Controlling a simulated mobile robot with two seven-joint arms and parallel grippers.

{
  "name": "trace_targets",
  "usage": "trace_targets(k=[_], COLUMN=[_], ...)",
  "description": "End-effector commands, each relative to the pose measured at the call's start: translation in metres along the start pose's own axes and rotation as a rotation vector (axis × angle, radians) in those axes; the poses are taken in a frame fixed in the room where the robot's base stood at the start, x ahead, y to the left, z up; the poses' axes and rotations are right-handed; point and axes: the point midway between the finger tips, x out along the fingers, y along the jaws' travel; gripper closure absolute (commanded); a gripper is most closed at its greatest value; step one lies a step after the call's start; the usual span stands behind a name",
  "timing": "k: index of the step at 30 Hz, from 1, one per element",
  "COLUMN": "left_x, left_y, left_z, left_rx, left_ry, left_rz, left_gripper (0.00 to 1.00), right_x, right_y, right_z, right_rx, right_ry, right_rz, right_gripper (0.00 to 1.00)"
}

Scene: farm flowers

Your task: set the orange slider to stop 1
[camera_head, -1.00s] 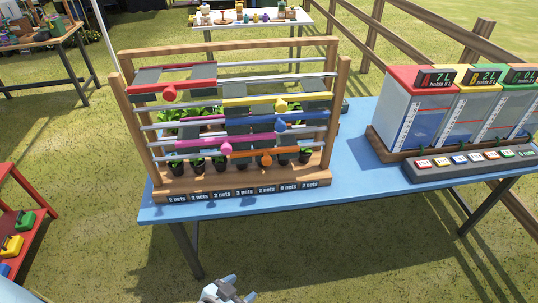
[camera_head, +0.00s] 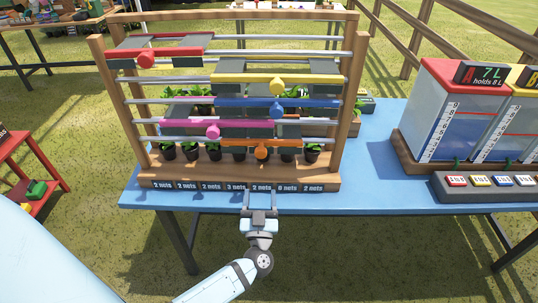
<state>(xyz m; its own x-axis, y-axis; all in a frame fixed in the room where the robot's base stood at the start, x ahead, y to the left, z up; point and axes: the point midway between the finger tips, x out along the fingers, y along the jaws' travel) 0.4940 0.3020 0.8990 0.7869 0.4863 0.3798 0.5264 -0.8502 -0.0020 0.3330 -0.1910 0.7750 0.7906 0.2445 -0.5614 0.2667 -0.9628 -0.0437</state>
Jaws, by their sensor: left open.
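The orange slider (camera_head: 262,152) sits on the lowest rail of the wooden frame (camera_head: 355,100), right of the middle. Its round knob faces me, and a potted plant is partly hidden behind it. My left gripper (camera_head: 261,193) is open and empty. It is below the orange knob, at the front edge of the frame's base, and clearly apart from the knob. A row of labels with net counts (camera_head: 236,187) runs along the base; the gripper tips are near the labels right of the middle. No stop numbers are readable. My right gripper is out of view.
Red (camera_head: 146,60), yellow (camera_head: 277,87), blue (camera_head: 277,115) and pink (camera_head: 213,131) sliders sit on the rails above. Several potted seedlings stand behind. Tanks (camera_head: 460,105) and a button panel (camera_head: 500,184) stand at right on the blue table (camera_head: 380,165).

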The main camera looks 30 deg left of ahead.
Motion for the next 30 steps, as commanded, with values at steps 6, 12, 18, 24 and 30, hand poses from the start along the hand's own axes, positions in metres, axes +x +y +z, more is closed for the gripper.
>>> trace_targets(k=[6,12,18,24,30], left_x=[0.039,0.082,0.115,0.130,0.133], left_y=[0.000,0.000,0.001,0.001,0.001], left_z=[-0.004,-0.004,-0.003,-0.002,-0.002], left_rx=[0.000,0.000,0.000,-0.002,-0.002], left_ry=[0.006,0.006,0.004,0.002,0.002], left_rz=[0.002,0.003,0.004,0.004,0.004], left_gripper=[0.38,0.38,0.38,0.38,0.38], right_x=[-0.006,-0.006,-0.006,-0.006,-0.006], right_y=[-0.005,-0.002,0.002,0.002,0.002], right_z=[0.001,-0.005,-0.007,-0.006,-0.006], right_rx=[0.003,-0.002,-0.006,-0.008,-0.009], right_ry=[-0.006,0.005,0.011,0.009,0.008], right_rz=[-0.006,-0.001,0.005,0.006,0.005], right_gripper=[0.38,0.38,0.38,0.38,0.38])
